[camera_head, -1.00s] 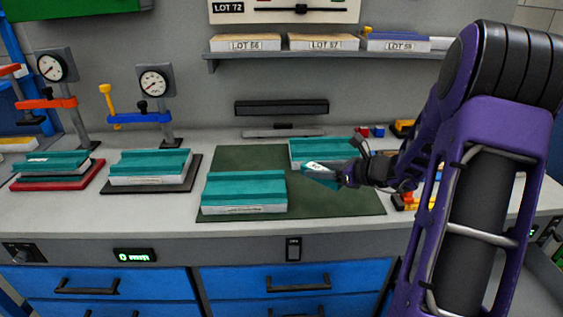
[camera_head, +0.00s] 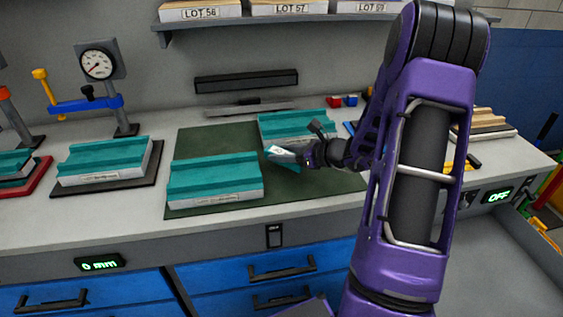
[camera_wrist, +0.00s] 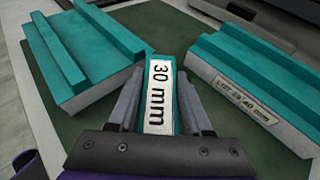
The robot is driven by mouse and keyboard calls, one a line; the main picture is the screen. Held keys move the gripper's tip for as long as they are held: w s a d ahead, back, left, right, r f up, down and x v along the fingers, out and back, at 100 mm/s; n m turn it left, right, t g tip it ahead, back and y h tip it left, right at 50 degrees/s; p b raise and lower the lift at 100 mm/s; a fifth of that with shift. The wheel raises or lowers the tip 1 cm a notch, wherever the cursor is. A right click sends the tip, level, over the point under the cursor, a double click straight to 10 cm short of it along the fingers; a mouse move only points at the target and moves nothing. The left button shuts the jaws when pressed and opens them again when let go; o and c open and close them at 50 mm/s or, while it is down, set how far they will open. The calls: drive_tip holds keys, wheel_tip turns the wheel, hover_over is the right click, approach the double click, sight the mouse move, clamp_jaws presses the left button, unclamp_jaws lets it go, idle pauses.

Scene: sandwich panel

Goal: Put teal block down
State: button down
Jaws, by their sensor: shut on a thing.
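The teal block (camera_wrist: 160,95) is small, with a white label reading "30 mm" on its face. My gripper (camera_wrist: 158,112) is shut on it, one finger on each side. In the head view the teal block (camera_head: 284,155) sticks out to the left from my gripper (camera_head: 303,155), over the green mat (camera_head: 235,140). It is between two larger teal-topped panels, the front-left panel (camera_head: 215,180) and the back-right panel (camera_head: 295,123). I cannot tell whether its underside touches the mat.
The wrist view shows a panel at left (camera_wrist: 85,55) and another at right (camera_wrist: 255,85) labelled 40 mm. A dial gauge stand (camera_head: 100,65) and another panel (camera_head: 105,160) are further left. Small red and blue blocks lie behind. The mat's front right is clear.

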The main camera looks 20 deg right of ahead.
drive_tip(key=shift+f, duration=1.45)
drive_tip(key=shift+f+b, duration=0.15)
drive_tip(key=shift+b, duration=0.2)
drive_tip(key=shift+c, duration=1.6)
unclamp_jaws()
